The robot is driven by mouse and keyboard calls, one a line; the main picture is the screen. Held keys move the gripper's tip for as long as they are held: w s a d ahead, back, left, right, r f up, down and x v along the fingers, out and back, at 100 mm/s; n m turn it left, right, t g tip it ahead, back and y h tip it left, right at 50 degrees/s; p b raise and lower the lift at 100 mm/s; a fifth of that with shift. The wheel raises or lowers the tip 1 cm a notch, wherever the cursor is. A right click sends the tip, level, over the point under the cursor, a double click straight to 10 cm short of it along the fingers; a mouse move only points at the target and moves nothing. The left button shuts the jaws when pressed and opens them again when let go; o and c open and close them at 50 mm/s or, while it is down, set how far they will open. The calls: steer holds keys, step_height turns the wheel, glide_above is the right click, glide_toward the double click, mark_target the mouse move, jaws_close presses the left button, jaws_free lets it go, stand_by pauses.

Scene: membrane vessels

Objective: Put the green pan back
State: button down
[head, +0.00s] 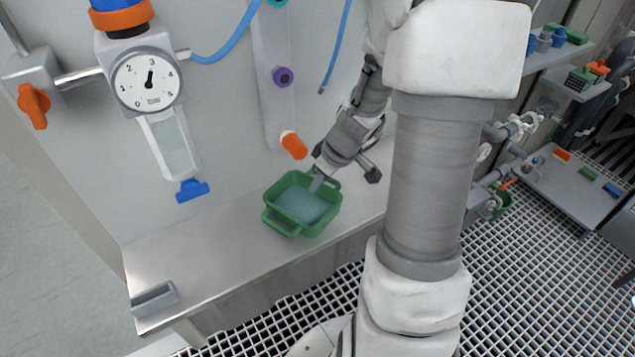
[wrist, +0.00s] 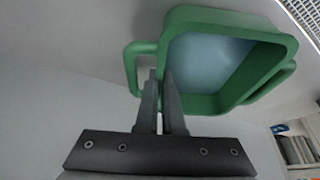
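The green pan (head: 284,226) is on the grey counter in the head view, with a pale blue inside and a loop handle at each end. My gripper (head: 316,181) reaches down to the back right side of the pan, one finger showing against its inside. In the wrist view, the pan (wrist: 205,102) fills the upper middle. My gripper's fingers (wrist: 161,85) are close together at its near wall and handle, and appear shut on it. The exact contact is partly hidden. I cannot tell whether the pan rests fully on the counter.
The counter (head: 200,262) is clear left of the pan, apart from a small grey holder (head: 154,299) at its front left corner. A dial gauge (head: 147,80) and an orange-tipped fitting (head: 293,145) stand out from the panel. A low bench (head: 580,200) is at the right.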

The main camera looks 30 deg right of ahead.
steer(key=c, duration=1)
jaws_free()
steer(key=shift+c, duration=0.2)
steer(key=p+v, duration=0.4)
steer(key=v, duration=0.8)
steer(key=shift+r, duration=0.15)
